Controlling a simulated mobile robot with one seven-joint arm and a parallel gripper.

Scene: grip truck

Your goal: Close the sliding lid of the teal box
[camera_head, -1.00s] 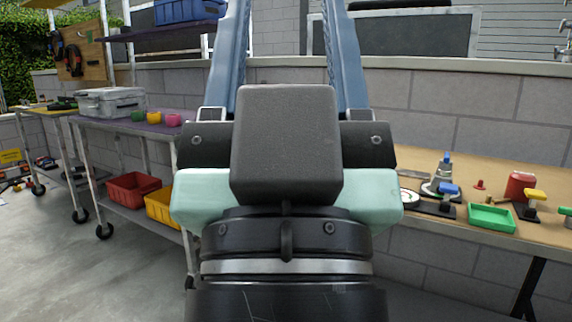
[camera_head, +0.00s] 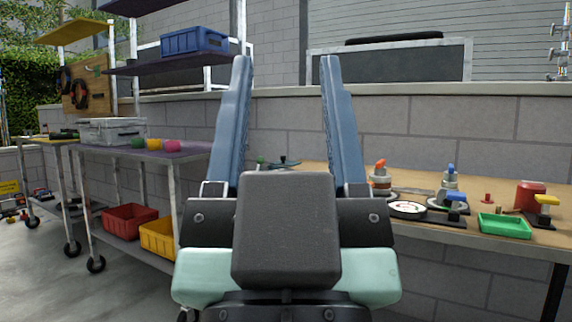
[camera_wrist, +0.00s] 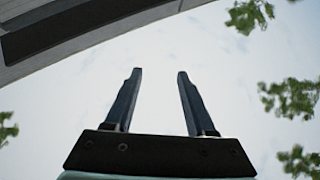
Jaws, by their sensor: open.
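My gripper (camera_head: 286,62) stands upright in the middle of the head view, its two blue fingers wide apart with nothing between them. It also shows in the wrist view (camera_wrist: 159,72), open and empty against the sky. I cannot make out a teal box with a sliding lid in either view. My gripper and wrist hide part of the wall and of the workbench's left side.
A wooden workbench (camera_head: 400,228) at the right bears a green tray (camera_head: 504,226), a red canister (camera_head: 530,196) and a round gauge (camera_head: 407,210). Open floor lies at the left.

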